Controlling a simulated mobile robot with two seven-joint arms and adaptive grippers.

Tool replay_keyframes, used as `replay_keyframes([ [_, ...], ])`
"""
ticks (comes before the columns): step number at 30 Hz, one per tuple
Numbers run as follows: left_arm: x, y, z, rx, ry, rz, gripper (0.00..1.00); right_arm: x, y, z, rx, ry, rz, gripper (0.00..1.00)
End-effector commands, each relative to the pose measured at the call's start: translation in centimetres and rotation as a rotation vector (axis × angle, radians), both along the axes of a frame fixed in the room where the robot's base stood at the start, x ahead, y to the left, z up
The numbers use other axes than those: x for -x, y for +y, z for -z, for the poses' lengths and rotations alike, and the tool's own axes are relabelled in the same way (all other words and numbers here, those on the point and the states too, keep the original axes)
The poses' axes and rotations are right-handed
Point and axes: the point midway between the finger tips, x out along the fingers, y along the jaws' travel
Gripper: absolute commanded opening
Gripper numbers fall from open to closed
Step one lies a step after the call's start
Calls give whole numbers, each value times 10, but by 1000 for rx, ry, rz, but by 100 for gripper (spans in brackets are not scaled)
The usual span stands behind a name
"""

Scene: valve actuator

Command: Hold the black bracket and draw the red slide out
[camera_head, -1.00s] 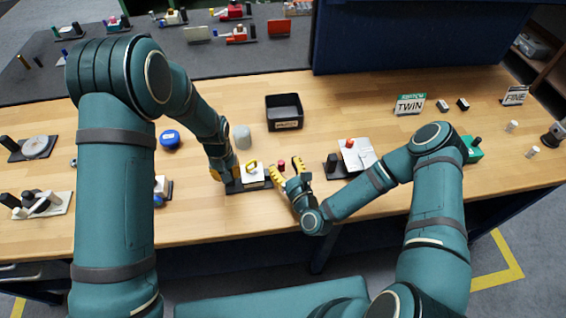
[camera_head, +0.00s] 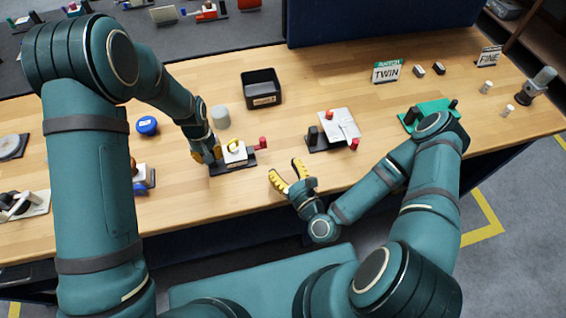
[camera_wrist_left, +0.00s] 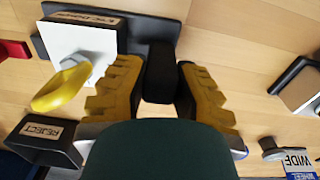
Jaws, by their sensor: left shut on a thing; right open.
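The fixture (camera_head: 234,165) is a dark base with a white block and yellow handle, near the table's front edge. The black bracket (camera_wrist_left: 160,72) is a dark upright post at its left end. My left gripper (camera_head: 213,158) is shut on it, one yellow finger on each side in the left wrist view. The red slide (camera_head: 262,143) sticks out at the right of the white block, with a red knob on its end. Part of it shows at the left edge of the left wrist view (camera_wrist_left: 14,50). My right gripper (camera_head: 284,170) is open and empty, in front and right of the slide, apart from it.
A black bin (camera_head: 261,90) and a grey cylinder (camera_head: 220,117) stand behind the fixture. Another white-and-black fixture with red knobs (camera_head: 334,130) stands to the right. A blue round thing (camera_head: 147,126) lies left.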

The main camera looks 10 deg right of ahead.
Motion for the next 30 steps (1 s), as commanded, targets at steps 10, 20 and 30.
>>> replay_keyframes([
  [10, 0, -1, 0, 0, 0, 1, 55, 0, 0, 0, 0, 0, 0, 52],
  [20, -1, 0, -23, 1, -4, 0, 55, 0, 0, 0, 0, 0, 0, 52],
  [30, 0, 1, -90, 2, -3, 1, 55, 0, 0, 0, 0, 0, 0, 52],
])
